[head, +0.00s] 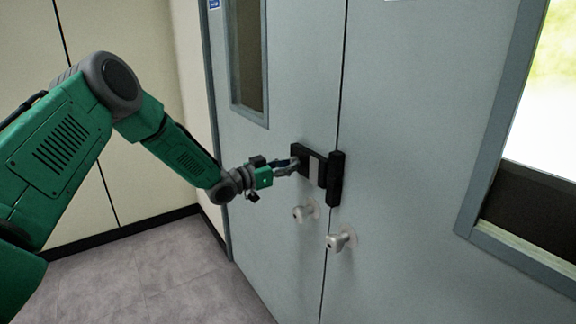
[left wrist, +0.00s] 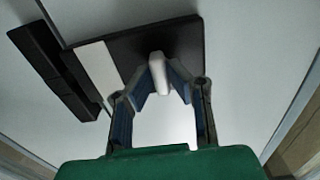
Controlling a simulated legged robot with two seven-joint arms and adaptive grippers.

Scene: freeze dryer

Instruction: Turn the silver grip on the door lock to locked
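The door lock (head: 333,180) is a black housing with a pale plate, mounted at the seam of the grey double doors. In the left wrist view the black lock body (left wrist: 118,50) fills the upper left, with a separate black bar beside it. The silver grip (left wrist: 158,73) stands out from the lock, between the fingertips of my left gripper (left wrist: 160,82). The fingers are bent inward close around the grip; firm contact on both sides is hard to confirm. In the head view my left gripper (head: 290,166) reaches the lock's left side and hides the grip. My right gripper is not in view.
Two round door knobs stick out below the lock, one on the left door (head: 303,213) and one on the right door (head: 341,239). A window (head: 545,110) is at the right. The floor (head: 150,285) at lower left is clear.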

